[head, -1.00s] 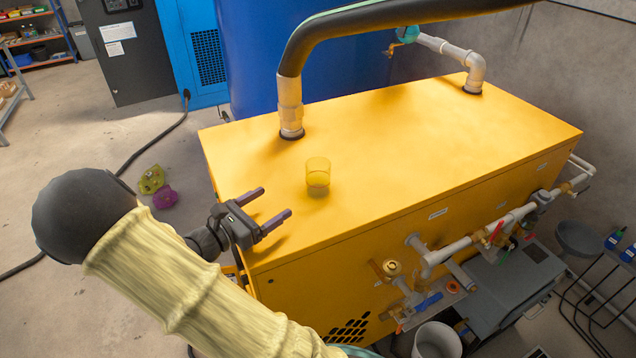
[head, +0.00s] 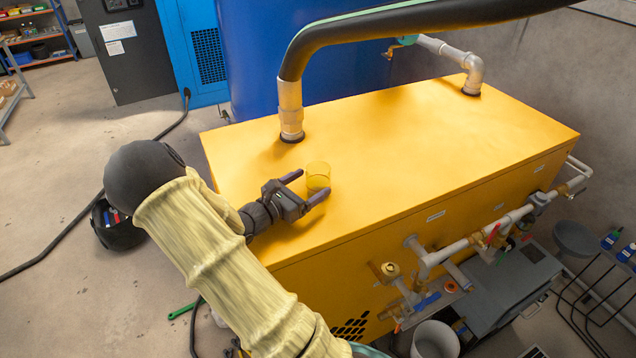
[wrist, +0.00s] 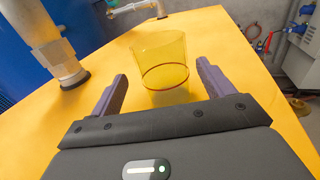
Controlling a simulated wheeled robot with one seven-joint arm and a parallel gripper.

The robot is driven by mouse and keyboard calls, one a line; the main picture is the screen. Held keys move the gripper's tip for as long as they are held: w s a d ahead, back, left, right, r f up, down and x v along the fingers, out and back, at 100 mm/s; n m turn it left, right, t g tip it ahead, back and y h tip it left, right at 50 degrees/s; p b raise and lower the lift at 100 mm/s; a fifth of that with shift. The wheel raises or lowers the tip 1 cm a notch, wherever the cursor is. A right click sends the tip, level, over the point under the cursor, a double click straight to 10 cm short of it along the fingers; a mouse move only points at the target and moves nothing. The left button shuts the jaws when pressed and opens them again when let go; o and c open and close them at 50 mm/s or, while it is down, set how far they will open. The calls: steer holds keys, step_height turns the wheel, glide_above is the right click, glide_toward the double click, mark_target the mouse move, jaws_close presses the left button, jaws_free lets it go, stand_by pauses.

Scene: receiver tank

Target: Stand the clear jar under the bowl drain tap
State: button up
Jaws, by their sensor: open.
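The clear jar (head: 318,176) stands upright on the yellow cabinet top (head: 420,130), tinted yellow by what shows through it. My gripper (head: 309,187) is open, with its two fingers pointing at the jar from the left. In the wrist view the jar (wrist: 160,62) shows ahead and between the fingers of my gripper (wrist: 163,85), mostly beyond their tips. I cannot tell whether either finger touches it. Several pipes and valves (head: 440,255) run along the cabinet's right front side. I cannot tell which of them is the bowl drain tap.
A grey pipe fitting with a black hose (head: 291,108) rises from the cabinet top behind the jar. A white bucket (head: 435,340) and a grey case (head: 510,285) stand below the valves. A grey bowl (head: 577,238) is at the right.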

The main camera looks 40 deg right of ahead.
mark_target(321, 177)
steer(key=shift+d+r, duration=0.1)
steer(key=shift+d, duration=0.25)
steer(key=d+p, duration=0.2)
steer(key=d, duration=0.1)
steer(key=shift+s+d+r, duration=0.1)
steer(key=shift+d+r, duration=0.05)
steer(key=shift+d, duration=0.6)
steer(key=shift+c, duration=0.4)
steer(key=c, duration=1.1)
step_height(321, 177, up, 10)
steer(key=b, duration=0.1)
